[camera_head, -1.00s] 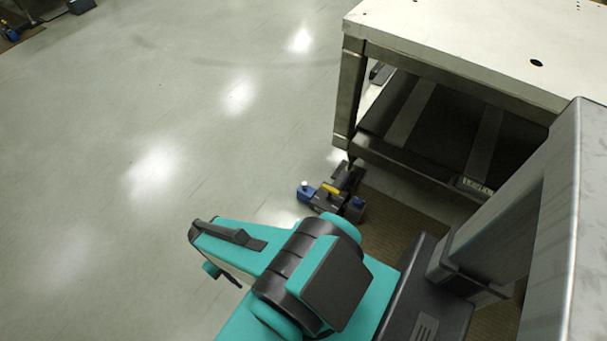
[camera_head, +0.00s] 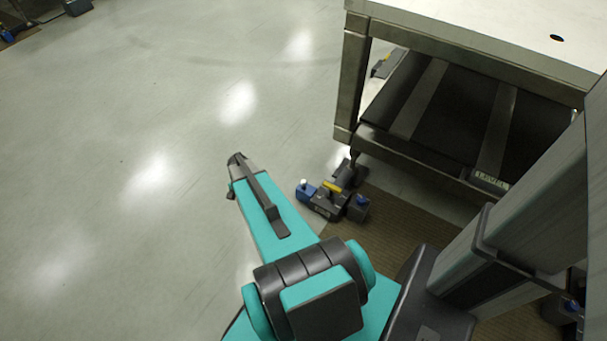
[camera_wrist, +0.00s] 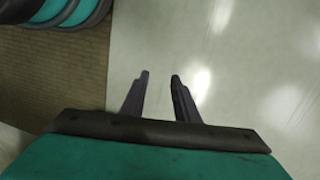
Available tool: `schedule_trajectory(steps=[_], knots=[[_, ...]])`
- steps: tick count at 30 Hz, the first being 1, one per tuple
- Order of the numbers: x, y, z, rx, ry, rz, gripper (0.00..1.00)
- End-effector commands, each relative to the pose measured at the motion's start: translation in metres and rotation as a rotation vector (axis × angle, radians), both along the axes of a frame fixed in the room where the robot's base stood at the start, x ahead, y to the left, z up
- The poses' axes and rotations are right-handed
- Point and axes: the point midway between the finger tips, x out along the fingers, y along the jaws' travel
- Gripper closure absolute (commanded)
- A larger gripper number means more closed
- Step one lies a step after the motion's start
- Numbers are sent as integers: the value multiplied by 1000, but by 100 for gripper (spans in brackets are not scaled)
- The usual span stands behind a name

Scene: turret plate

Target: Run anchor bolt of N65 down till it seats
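In the wrist view, my gripper (camera_wrist: 161,77) has its two dark fingers apart, with nothing between them but pale floor below. In the head view, a dark floor unit (camera_head: 332,203) with blue parts and a yellow patch sits by the foot of the table leg. My teal arm is in front of it and to its left, not touching it as far as I can see. No N65 marking is readable, and I cannot pick out an anchor bolt for certain. The floor unit does not show in the wrist view.
A white-topped metal table (camera_head: 460,25) with a dark lower shelf (camera_head: 450,115) stands at upper right. A brown ribbed mat (camera_head: 400,220) lies beside the floor unit. Open grey floor (camera_head: 140,120) fills the left. A small dark object (camera_head: 77,6) is far off at upper left.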

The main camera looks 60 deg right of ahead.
Motion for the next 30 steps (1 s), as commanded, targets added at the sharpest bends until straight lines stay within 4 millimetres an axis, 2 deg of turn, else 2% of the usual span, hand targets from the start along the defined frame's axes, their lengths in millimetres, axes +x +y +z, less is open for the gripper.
schedule_trajectory(steps=[1, 8, 15, 18, 21, 24, 30], knots=[[4, -24, -12, -15, -8, -75, 72], [3, -115, -25, -78, -36, -405, 72], [-16, -213, -35, -137, -63, -750, 72], [-28, -250, -36, -158, -74, -878, 72], [-39, -277, -36, -172, -81, -979, 72], [-47, -295, -35, -182, -87, -1045, 72], [-53, -304, -33, -188, -90, -1087, 72]])
